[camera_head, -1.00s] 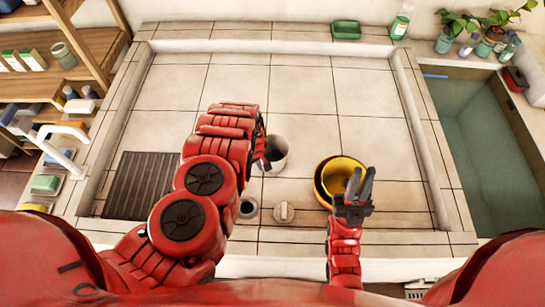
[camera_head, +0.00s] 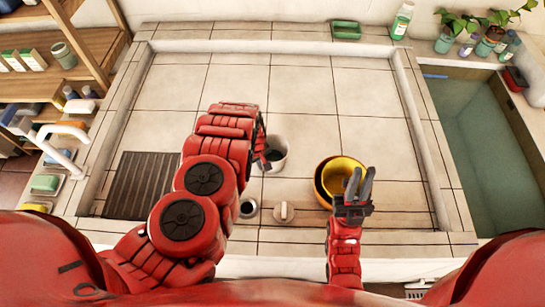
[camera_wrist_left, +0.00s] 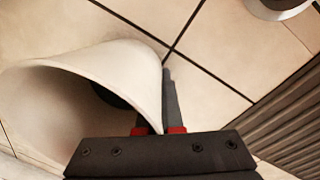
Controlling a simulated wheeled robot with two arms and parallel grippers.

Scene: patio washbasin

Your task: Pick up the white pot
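The white pot (camera_head: 280,152) stands on the tiled surface near the middle of the head view, partly hidden by my left arm. It fills the left of the left wrist view (camera_wrist_left: 60,95), with its open mouth and a dark spot inside. My left gripper (camera_head: 266,157) is at the pot's left side. In the left wrist view its fingers (camera_wrist_left: 165,105) are close together with the pot's wall between them, one finger outside and the other mostly hidden. My right gripper (camera_head: 360,184) is open and empty, in front of and above the yellow pot.
A yellow pot (camera_head: 340,172) sits inside an orange-brown one just right of centre. A small round pot (camera_head: 248,208) and a beige round object (camera_head: 284,212) lie near the front. A dark slatted mat (camera_head: 140,185) is left; a water basin (camera_head: 485,150) is right. The back tiles are clear.

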